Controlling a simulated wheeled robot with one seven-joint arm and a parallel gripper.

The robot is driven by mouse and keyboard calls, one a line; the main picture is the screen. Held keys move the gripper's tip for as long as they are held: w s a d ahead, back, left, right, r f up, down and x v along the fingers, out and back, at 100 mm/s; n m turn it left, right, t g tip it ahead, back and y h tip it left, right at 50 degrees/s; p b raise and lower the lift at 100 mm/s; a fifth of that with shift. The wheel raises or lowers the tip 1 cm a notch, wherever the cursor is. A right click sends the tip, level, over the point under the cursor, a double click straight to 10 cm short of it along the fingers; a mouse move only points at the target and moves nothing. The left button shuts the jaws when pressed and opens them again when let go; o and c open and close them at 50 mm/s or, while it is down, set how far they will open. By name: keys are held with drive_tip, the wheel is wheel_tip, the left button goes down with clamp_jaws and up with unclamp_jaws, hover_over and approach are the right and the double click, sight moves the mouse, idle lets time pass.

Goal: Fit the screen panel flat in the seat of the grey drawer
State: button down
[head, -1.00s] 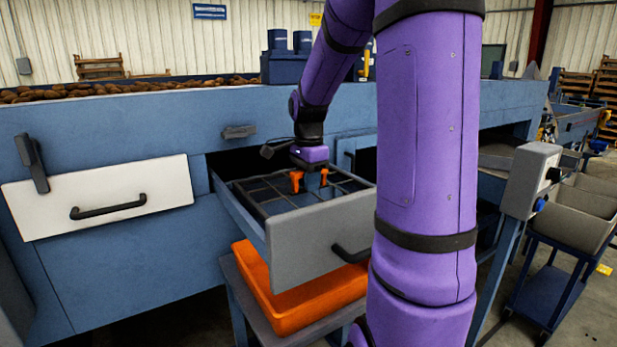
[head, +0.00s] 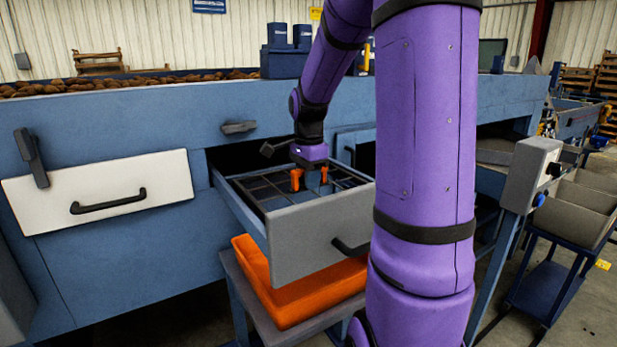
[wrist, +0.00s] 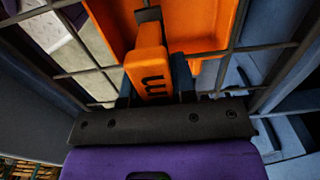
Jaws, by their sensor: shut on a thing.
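The screen panel (head: 262,191) is a dark grid of thin bars with large openings. It lies within the walls of the pulled-out grey drawer (head: 318,238), looking near level and just below the rim. I cannot tell whether every edge touches the seat. My gripper hides part of the grip and the near part of the panel.
An orange tray (head: 262,283) stands on a stand under the drawer and shows through the openings in the wrist view (wrist: 205,24). A closed white drawer (head: 125,192) is at left. A grey control box (head: 530,180) stands at right. Potatoes (head: 130,84) lie on top of the machine.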

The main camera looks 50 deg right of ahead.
drive_tip(key=shift+f, duration=0.1)
drive_tip(key=c, duration=0.8)
unclamp_jaws()
drive_tip(key=shift+c, duration=0.2)
wheel_tip(320, 180, up, 11)
drive_tip(key=shift+f, duration=0.1)
drive_tip(key=s+a+n+t, duration=0.1)
drive_tip(key=s+a+n, duration=0.4)
drive_tip(key=a+n, duration=0.1)
drive_tip(key=s+a+n+t, duration=0.2)
drive_tip(key=s+a+n, duration=0.4)
drive_tip(key=a+n, duration=0.1)
drive_tip(key=s+a+n+t, duration=0.2)
drive_tip(key=s+a+n, duration=0.3)
drive_tip(key=a+n, duration=0.2)
drive_tip(key=shift+s+a, duration=0.2)
drive_tip(key=shift+a, duration=0.3)
drive_tip(key=shift+s+a, duration=0.2)
drive_tip(key=shift+a, duration=0.3)
drive_tip(key=shift+s+a+f+n, duration=0.2)
drive_tip(key=shift+s+n, duration=0.1)
drive_tip(key=shift+n, duration=0.1)
